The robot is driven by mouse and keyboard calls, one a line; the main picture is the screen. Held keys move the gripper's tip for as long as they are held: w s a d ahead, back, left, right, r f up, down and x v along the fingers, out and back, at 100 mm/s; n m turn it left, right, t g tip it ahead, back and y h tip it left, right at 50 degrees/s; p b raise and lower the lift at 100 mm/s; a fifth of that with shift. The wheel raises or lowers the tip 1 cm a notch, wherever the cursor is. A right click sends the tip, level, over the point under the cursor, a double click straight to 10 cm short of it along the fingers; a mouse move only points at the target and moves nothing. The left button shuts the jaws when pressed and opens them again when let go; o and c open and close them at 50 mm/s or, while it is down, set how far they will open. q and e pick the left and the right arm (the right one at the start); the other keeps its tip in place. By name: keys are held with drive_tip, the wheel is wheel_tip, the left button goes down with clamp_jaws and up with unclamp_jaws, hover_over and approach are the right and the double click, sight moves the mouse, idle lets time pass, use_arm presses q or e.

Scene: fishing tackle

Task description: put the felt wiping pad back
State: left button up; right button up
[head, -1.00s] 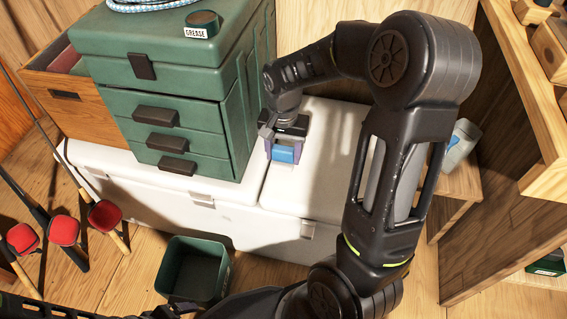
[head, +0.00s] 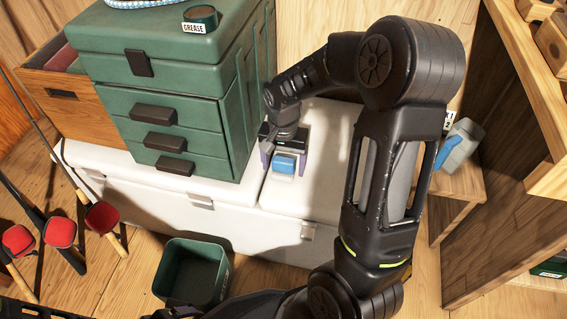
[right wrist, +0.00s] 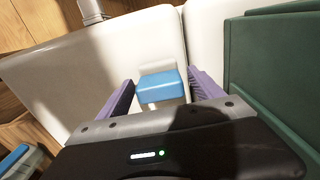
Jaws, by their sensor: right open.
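The felt wiping pad (head: 285,163), a small block with a blue top and a pale lower part, appears to rest on the white cooler lid (head: 325,140). It also shows in the right wrist view (right wrist: 161,86). My right gripper (head: 284,165) is open just above the lid, its purple fingers on either side of the pad with a gap at each side. In the right wrist view the pad lies between and slightly beyond the fingertips. My left gripper is not in view.
A green drawer chest (head: 185,110) with a grease tin (head: 200,16) stands close left of the gripper. A green bin (head: 191,270) is on the floor in front. A grey and blue container (head: 458,145) stands on a wooden stool at right. Rods with red parts lean at left.

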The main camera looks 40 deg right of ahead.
sight(284, 160)
drive_tip(key=shift+r, duration=0.1)
wheel_tip(284, 160, up, 12)
drive_tip(key=p, duration=0.4)
drive_tip(key=shift+p, duration=0.4)
idle(0.7)
